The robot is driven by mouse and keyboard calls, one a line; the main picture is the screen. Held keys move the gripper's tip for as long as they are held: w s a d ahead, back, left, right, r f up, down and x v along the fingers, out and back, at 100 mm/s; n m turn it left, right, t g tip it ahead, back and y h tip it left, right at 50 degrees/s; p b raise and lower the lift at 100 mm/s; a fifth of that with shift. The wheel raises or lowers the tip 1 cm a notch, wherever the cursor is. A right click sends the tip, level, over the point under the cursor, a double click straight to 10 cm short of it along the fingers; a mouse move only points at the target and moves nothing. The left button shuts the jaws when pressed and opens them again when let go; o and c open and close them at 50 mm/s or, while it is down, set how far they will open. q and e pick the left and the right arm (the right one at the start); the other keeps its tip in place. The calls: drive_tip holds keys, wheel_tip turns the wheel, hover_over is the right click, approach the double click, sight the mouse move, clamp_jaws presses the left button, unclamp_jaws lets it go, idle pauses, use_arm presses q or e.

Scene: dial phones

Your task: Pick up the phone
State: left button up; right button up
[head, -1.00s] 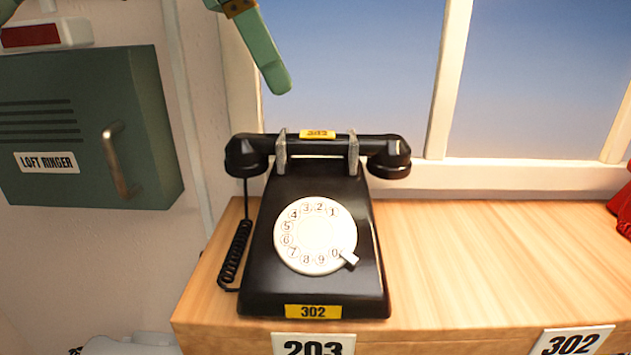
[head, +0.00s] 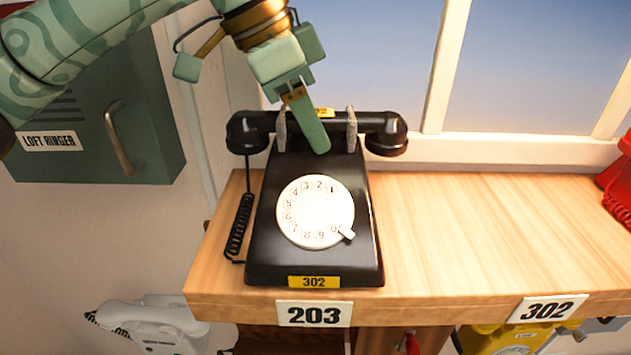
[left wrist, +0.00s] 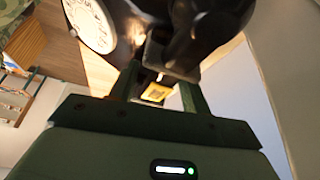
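The black dial phone (head: 265,250) stands on the wooden shelf, with a white dial and a yellow 302 label. Its handset (head: 378,122) lies across the cradle prongs, a coiled cord hanging at the left. My left gripper (head: 314,128) reaches down over the handset's middle; one finger shows in front of it, and the other is hidden. In the left wrist view my left gripper (left wrist: 160,85) has its fingers apart, with the handset's yellow label (left wrist: 155,92) showing between them. I cannot tell whether they touch the handset. My right gripper is not in view.
The shelf (head: 480,230) is clear to the right, up to a red phone (head: 618,185) at the edge. A window is behind. A green ringer box (head: 90,130) hangs at the left. A white phone (head: 155,325) and a yellow phone (head: 515,340) are below.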

use_arm(q)
clamp_jaws()
drive_tip(key=shift+s+r, duration=0.1)
drive_tip(key=shift+r, duration=0.05)
